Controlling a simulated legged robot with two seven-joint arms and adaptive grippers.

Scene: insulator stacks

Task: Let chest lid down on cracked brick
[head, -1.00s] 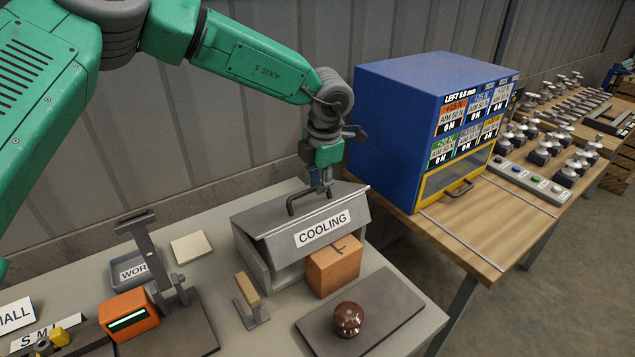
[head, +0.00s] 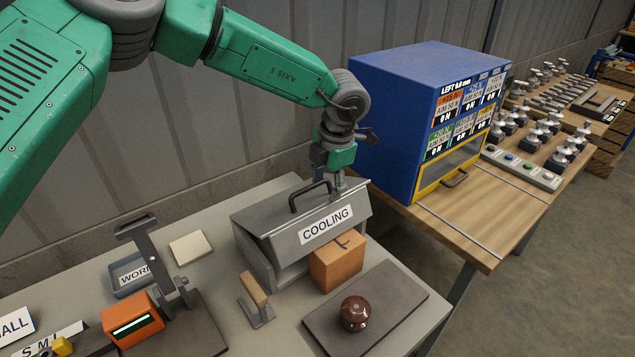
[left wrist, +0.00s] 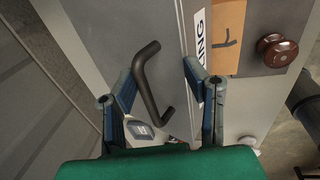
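The grey chest (head: 255,262) marked COOLING stands on the bench in the head view. Its lid (head: 275,216) slopes down toward the front, with its front edge over the brick; contact cannot be told. The orange brick (head: 338,268) has a dark crack and sticks out at the chest's front; its back is hidden under the lid. The lid's dark handle (head: 309,194) stands free. My left gripper (head: 338,188) is just right of the handle, above the lid. In the left wrist view its fingers (left wrist: 158,72) are apart, with the handle (left wrist: 152,85) showing between them. My right gripper is out of view.
A brown knob (head: 355,313) sits on a dark plate (head: 405,300) in front. A wooden-handled trowel (head: 256,292) and an orange device (head: 132,319) are left of the brick. A blue cabinet (head: 395,110) stands close to the right on a wooden table.

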